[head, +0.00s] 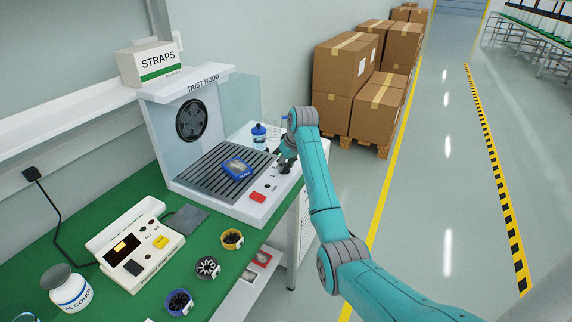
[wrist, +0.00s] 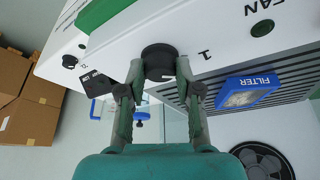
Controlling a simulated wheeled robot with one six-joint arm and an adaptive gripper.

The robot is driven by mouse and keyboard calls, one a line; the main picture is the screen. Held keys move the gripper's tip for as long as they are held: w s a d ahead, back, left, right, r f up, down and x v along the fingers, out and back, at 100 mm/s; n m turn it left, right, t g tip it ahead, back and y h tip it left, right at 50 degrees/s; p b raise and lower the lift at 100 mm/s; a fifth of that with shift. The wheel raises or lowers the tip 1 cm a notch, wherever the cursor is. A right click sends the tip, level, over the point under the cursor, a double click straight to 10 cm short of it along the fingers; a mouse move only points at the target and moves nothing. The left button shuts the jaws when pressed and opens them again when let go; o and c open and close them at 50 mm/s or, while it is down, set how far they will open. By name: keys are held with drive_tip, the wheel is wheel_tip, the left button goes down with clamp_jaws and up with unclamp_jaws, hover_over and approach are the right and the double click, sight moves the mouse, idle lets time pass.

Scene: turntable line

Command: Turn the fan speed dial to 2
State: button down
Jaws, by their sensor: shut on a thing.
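The fan speed dial is a round black knob (wrist: 159,57) on the white front panel of the dust hood (head: 222,213). My gripper (wrist: 158,75) has its two fingers on either side of the knob and is shut on it.
A blue filter (head: 237,168) lies on the hood's slatted grille. A red switch (head: 257,198) is on the panel. Stacked cardboard boxes (head: 346,65) stand beyond. The aisle floor at right is clear.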

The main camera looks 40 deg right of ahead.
drive_tip(key=m+h, duration=0.1)
drive_tip(key=m, duration=0.1)
drive_tip(key=m+h, duration=0.1)
drive_tip(key=m, duration=0.2)
drive_tip(key=shift+w+a+g, duration=0.1)
drive_tip(key=shift+a+g, duration=0.1)
drive_tip(key=shift+g, duration=0.2)
drive_tip(key=m+g+h, duration=0.1)
drive_tip(key=m, duration=0.4)
drive_tip(key=shift+w+a, duration=0.1)
drive_tip(key=shift+m+g, duration=0.3)
drive_tip(key=shift+m, duration=0.1)
drive_tip(key=c, duration=0.8)
unclamp_jaws()
drive_tip(key=v, duration=1.2)
drive_tip(key=shift+a+f, duration=0.1)
drive_tip(key=shift+a, duration=0.1)
